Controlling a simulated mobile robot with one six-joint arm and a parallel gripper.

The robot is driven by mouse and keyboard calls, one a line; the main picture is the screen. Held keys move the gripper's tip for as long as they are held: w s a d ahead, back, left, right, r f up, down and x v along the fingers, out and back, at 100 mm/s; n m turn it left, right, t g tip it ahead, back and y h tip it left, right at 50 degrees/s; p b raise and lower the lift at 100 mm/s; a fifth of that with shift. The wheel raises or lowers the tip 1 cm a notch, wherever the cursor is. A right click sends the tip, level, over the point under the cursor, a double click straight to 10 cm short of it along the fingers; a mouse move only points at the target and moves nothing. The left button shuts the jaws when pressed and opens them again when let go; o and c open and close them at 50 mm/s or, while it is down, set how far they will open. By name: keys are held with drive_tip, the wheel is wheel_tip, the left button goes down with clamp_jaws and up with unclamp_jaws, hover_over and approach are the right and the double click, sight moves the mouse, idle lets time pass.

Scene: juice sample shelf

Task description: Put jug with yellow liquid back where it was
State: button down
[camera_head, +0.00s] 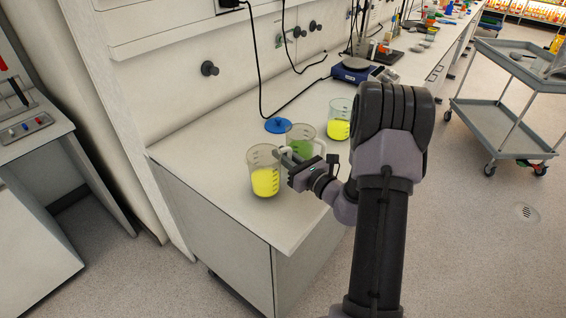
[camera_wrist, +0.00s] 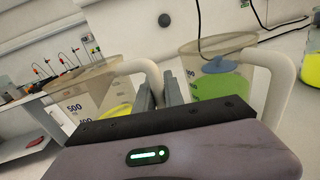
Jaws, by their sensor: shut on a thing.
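A clear jug with yellow liquid (camera_head: 264,180) is upright at the near left end of the white bench. My gripper (camera_head: 287,157) reaches it from the right and is shut on its handle. In the wrist view the jug (camera_wrist: 92,97) is at left, and its pale handle (camera_wrist: 146,70) runs down between the fingers (camera_wrist: 160,93). I cannot tell whether its base touches the bench. A jug with green liquid (camera_head: 301,146) stands just behind the gripper; it also shows in the wrist view (camera_wrist: 222,84). Another jug with yellow liquid (camera_head: 339,126) stands farther back.
A blue round lid (camera_head: 278,125) lies behind the green jug. A blue device (camera_head: 356,71) stands farther along the bench (camera_head: 215,140). Black cables hang from the wall. The bench is clear left of the jugs. A grey cart (camera_head: 520,110) stands at right.

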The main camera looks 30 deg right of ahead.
drive_tip(key=shift+f, duration=0.9)
drive_tip(key=shift+r, duration=0.2)
drive_tip(key=shift+f, duration=0.1)
drive_tip(key=c, duration=1.8)
unclamp_jaws()
drive_tip(key=shift+f, duration=0.1)
drive_tip(key=o, duration=0.4)
drive_tip(key=shift+c, duration=0.2)
